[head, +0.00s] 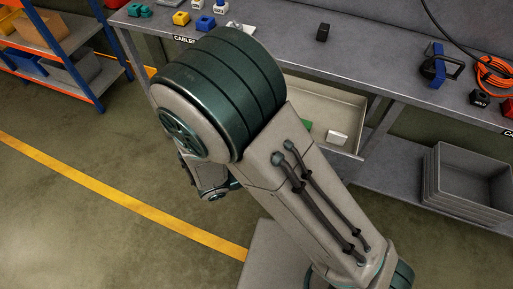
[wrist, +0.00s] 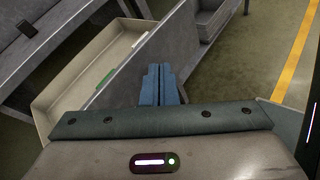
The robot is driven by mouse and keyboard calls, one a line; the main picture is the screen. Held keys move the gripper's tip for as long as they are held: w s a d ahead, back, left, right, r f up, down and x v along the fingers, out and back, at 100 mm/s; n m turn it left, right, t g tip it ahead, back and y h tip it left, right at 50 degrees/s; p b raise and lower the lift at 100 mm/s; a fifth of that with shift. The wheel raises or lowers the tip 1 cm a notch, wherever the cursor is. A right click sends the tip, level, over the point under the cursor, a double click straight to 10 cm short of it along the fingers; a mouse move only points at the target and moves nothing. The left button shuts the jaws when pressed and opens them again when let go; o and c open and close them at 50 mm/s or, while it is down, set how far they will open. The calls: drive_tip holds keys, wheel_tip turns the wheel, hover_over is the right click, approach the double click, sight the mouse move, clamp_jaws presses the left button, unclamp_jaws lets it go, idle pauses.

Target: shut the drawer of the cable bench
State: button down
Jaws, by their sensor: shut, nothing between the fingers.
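The drawer (head: 327,103) of the cable bench (head: 355,72) stands open below the bench top, partly hidden by my arm in the head view. It is pale inside and holds a green item (head: 304,127) and a white block (head: 337,137). In the wrist view the open drawer (wrist: 75,82) lies on the left, with its grey front panel (wrist: 140,58) running diagonally. My gripper (wrist: 158,70) is shut and empty, its blue fingers on the outer side of that panel. I cannot tell whether they touch it. The head view hides the fingers behind my arm.
A grey bin stack (head: 468,180) sits on the bench's lower shelf at right. The bench top carries blue and yellow parts, a blue clamp-like tool (head: 437,68) and an orange cable coil (head: 494,72). A blue-orange rack (head: 60,45) stands at upper left. The floor at left is clear.

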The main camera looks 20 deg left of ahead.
drive_tip(key=s+a+f+n+t+y, duration=0.7)
drive_tip(key=a+f+n+t+y, duration=0.15)
drive_tip(key=a+n, duration=0.35)
drive_tip(key=w+d+y+p, duration=0.1)
drive_tip(key=w+p, duration=0.1)
drive_tip(key=w, duration=1.2)
drive_tip(key=shift+d+f, duration=0.2)
drive_tip(key=shift+d, duration=0.05)
